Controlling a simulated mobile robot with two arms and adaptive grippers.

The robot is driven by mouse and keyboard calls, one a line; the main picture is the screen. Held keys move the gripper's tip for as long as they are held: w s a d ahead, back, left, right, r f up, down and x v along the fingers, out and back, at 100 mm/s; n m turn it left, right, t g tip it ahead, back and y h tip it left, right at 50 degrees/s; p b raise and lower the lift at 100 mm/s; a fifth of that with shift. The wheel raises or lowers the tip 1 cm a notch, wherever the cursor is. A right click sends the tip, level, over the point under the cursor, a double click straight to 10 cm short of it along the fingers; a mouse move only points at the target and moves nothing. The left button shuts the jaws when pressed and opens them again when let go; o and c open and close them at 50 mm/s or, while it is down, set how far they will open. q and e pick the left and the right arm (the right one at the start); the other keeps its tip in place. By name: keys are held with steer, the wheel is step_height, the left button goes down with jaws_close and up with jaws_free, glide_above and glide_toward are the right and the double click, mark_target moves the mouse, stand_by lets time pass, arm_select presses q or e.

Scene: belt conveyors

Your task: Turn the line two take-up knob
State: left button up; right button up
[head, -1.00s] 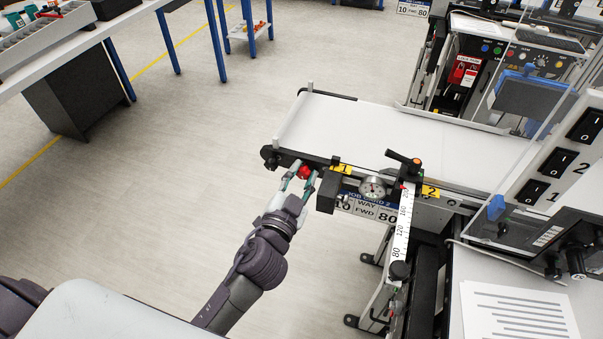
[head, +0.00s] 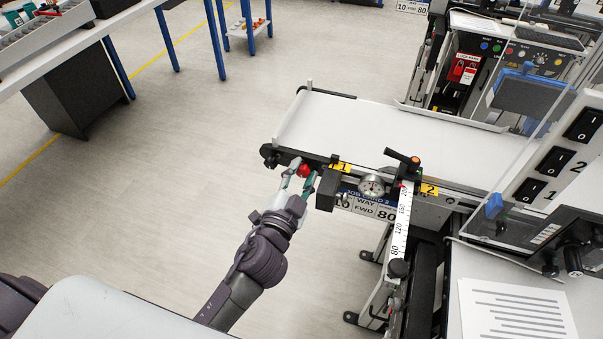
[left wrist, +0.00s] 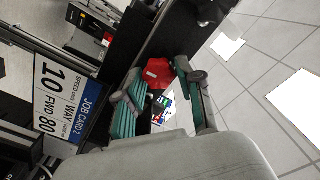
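The red take-up knob (head: 304,171) sits at the near left end of the belt conveyor's side rail, left of the yellow "1" tag (head: 340,168). My left gripper (head: 299,178) is at the knob, with its green-padded fingers spread to either side of it. In the left wrist view the knob (left wrist: 158,73) shows between the two fingertips (left wrist: 159,75), which look apart with the knob close to both; I cannot tell if they touch it. My right gripper is not in view.
A black block (head: 327,190) and a round dial gauge (head: 371,185) are on the rail just right of the gripper. The job card (left wrist: 68,103) hangs below the rail. The white belt (head: 370,130) is empty. Open floor lies to the left.

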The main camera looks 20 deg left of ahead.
arm_select(q)
steer(key=shift+o, duration=1.2)
steer(key=shift+s, duration=0.1)
steer(key=s, duration=1.2)
steer(key=shift+a, duration=0.2)
steer(key=shift+w, duration=0.1)
